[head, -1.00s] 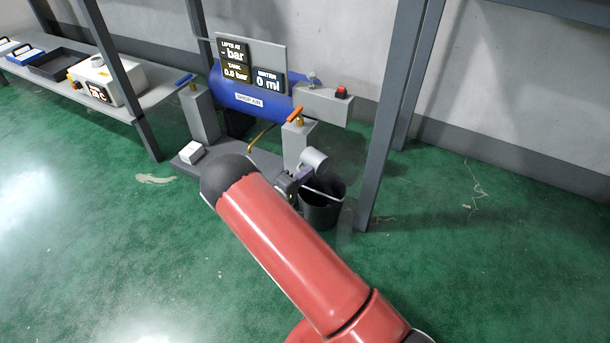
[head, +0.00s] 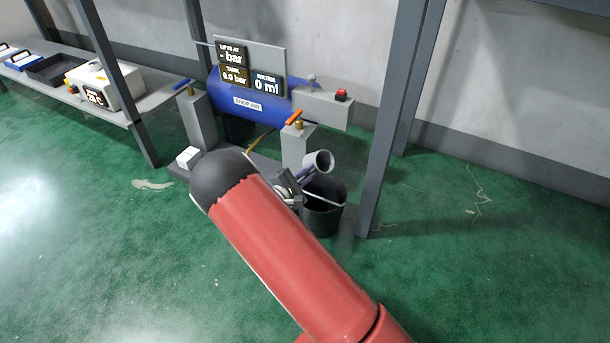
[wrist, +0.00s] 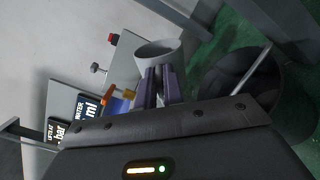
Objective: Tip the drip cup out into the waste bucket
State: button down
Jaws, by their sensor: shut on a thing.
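The drip cup (head: 319,162) is a small grey cylinder, held tilted above the dark waste bucket (head: 322,215), its open end facing up and to the right. My gripper (head: 298,183) is shut on the cup, partly hidden by my red arm. In the wrist view the cup (wrist: 158,51) sits between the purple-grey fingers (wrist: 160,86), its mouth partly visible. The black bucket (wrist: 275,110) lies right of the fingers there. I cannot see what is inside the cup or the bucket.
The blue SHOP AIR tank (head: 250,100) with orange and blue valve handles stands behind. A grey rack post (head: 385,140) rises right beside the bucket. A bench (head: 150,98) with trays is at left. Green floor is open in front.

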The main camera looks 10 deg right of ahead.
jog(key=shift+s+r+n+p, duration=0.1)
jog(key=shift+r+n+p, duration=0.3)
jog(key=shift+n+p, duration=1.2)
jog(key=shift+w+r+n+p, duration=0.1)
jog(key=shift+r+n+p, duration=0.25)
jog(key=shift+n+p, duration=1.25)
jog(key=shift+s+r+n+p, duration=0.1)
jog(key=shift+r+n+p, duration=0.55)
jog(key=shift+n, duration=1.65)
jog(key=shift+f, duration=0.2)
